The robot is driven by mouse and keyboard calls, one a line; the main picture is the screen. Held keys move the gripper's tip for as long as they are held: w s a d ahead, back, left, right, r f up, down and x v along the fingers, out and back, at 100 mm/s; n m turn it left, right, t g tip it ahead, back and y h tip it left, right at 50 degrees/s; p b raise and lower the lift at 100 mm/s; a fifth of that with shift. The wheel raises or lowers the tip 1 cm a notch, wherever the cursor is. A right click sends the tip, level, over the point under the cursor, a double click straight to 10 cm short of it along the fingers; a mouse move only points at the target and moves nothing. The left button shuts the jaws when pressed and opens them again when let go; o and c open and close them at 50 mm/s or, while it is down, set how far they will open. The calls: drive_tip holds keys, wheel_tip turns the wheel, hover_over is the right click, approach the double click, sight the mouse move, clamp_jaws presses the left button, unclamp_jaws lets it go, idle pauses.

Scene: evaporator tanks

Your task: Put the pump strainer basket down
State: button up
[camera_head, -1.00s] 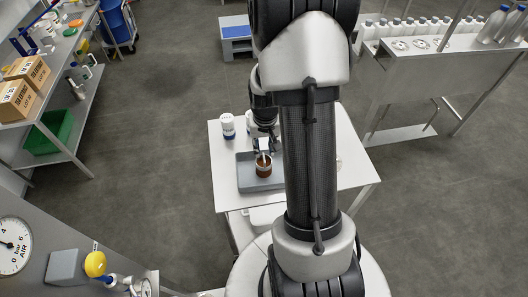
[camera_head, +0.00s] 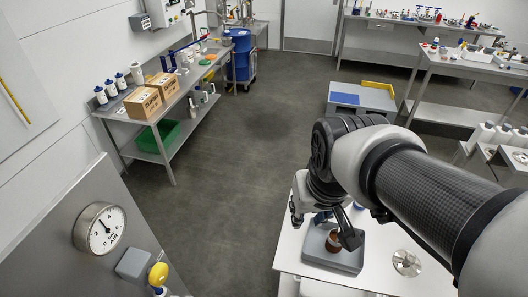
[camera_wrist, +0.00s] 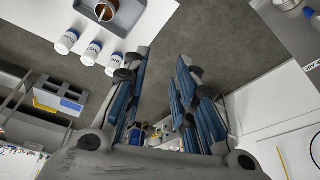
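The pump strainer basket (camera_head: 334,242), a small brown and metallic cup, stands in a grey tray (camera_head: 345,262) on a white table. In the wrist view, the basket (camera_wrist: 107,10) is at the top edge, partly cut off, inside the tray (camera_wrist: 128,14). My gripper (camera_wrist: 163,57) is open, its blue-padded fingers spread with nothing between them. In the wrist view the basket lies off to the upper left of the fingers, apart from them. In the head view my wrist and gripper partly cover the tray and the table behind it.
White jars with blue lids (camera_wrist: 91,53) stand beside the tray on the table. A round metal part (camera_head: 407,262) lies to the tray's right. A shelf with cardboard boxes (camera_head: 143,103) is at left, a gauge panel (camera_head: 98,228) at lower left. Open floor (camera_head: 240,150) lies between.

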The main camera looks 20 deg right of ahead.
drive_tip(key=s+a+r+n+t, duration=0.1)
drive_tip(key=s+a+r+n, duration=0.1)
drive_tip(key=s+a, duration=0.2)
drive_tip(key=s, duration=0.2)
drive_tip(key=shift+s+a+r+y, duration=0.2)
drive_tip(key=shift+s+a+y, duration=0.1)
drive_tip(key=shift+s+a, duration=0.1)
drive_tip(key=shift+w, duration=0.1)
wheel_tip(320, 180, down, 14)
drive_tip(key=b, duration=1.3)
drive_tip(key=shift+b, duration=0.4)
drive_tip(key=shift+r, duration=0.1)
